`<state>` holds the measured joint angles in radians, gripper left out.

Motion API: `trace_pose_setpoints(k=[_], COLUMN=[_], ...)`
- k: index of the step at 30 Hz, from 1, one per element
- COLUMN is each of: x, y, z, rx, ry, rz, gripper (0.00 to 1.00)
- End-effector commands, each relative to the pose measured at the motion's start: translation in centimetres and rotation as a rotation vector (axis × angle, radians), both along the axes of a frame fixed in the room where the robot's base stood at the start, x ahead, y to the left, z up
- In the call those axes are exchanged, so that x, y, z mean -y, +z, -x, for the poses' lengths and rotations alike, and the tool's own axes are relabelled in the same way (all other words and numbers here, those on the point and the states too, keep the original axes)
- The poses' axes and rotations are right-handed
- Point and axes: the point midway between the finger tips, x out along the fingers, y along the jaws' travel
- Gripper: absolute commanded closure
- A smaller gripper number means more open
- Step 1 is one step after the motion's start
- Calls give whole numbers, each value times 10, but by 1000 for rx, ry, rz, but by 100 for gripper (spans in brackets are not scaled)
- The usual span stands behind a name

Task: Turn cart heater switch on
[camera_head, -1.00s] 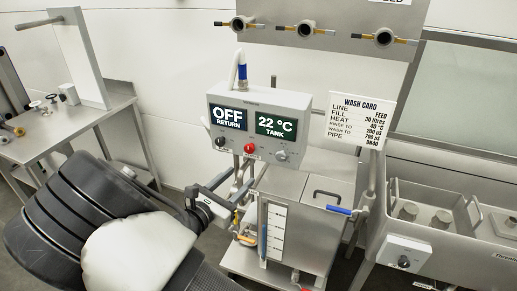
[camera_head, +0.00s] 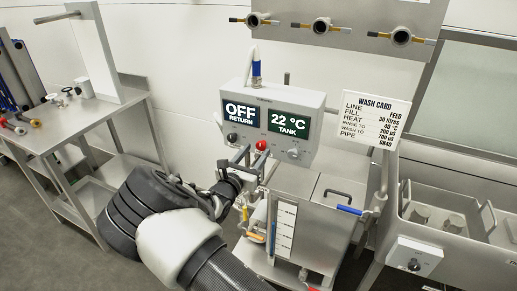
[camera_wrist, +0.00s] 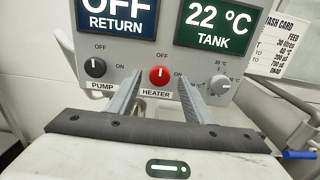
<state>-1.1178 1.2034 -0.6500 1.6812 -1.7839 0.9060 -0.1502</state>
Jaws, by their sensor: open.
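The cart's control box (camera_head: 325,127) has two displays, one reading OFF RETURN and one reading 22 °C TANK. In the wrist view the red heater switch (camera_wrist: 159,76) is a round knob above a HEATER label, its white mark pointing up to OFF. The red knob also shows in the head view (camera_head: 262,145). My gripper (camera_wrist: 158,80) is open, its two fingers on either side of the red knob's line of view. In the head view my gripper (camera_head: 250,152) is just below and in front of the knob. I cannot tell whether a finger touches it.
The black pump knob (camera_wrist: 96,68) is left of the heater knob, and a grey temperature dial (camera_wrist: 219,85) is to its right. A wash card (camera_head: 368,118) stands right of the box. A steel table (camera_head: 75,140) is at the left. A blue-handled lever (camera_head: 350,210) sticks out below right.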

Motion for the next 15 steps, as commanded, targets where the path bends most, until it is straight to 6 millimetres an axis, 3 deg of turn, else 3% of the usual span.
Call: trace_pose_setpoints(k=[6,15], x=[9,10], y=[0,0], z=[-24,-29], rx=[-1,0], ry=[0,0], rz=[0,0], gripper=[53,53])
